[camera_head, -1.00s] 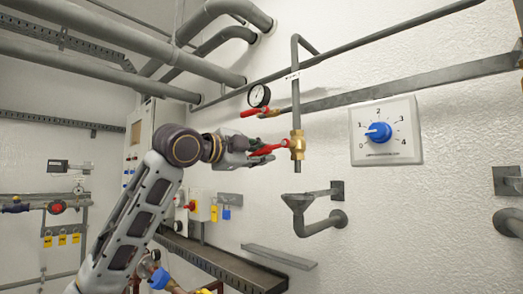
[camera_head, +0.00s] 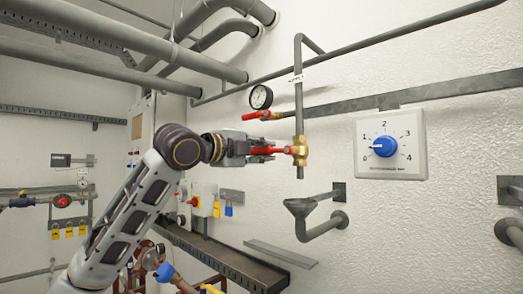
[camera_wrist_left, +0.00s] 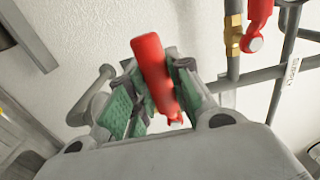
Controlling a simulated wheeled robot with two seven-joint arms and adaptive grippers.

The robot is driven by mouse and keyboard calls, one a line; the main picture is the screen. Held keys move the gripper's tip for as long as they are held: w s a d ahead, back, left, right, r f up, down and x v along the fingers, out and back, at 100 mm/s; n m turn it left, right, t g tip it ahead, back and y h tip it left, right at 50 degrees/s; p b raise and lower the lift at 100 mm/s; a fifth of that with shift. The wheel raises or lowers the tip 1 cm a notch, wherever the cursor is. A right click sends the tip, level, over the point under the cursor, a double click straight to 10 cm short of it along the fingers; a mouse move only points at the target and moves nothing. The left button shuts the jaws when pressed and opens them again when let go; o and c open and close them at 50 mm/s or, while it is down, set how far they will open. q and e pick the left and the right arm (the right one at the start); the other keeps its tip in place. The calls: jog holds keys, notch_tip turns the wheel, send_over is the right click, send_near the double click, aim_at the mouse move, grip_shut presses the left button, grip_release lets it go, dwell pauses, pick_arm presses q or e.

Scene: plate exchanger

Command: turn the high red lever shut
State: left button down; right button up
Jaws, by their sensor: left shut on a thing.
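A red lever (camera_head: 284,151) sticks out to the left, nearly level, from a brass valve (camera_head: 300,150) on the vertical grey pipe. My left gripper (camera_head: 264,151) is shut on this lever, its fingers covering the lever's outer part. In the left wrist view the red lever (camera_wrist_left: 154,75) lies between the green finger pads (camera_wrist_left: 150,98). A second red lever (camera_head: 252,116) sits higher, beside the pressure gauge (camera_head: 261,97), clear of my gripper. My right gripper is out of view.
A grey drain funnel (camera_head: 300,207) stands out from the wall below the valve. A blue dial (camera_head: 384,147) on a white plate is to the right. Pipes (camera_head: 160,60) run overhead, and a dark metal tray (camera_head: 220,257) lies below my arm.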

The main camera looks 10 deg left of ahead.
pick_arm(q)
jog(key=c, duration=1.3)
grip_release()
jog(key=shift+o, duration=0.2)
jog(key=v, duration=1.2)
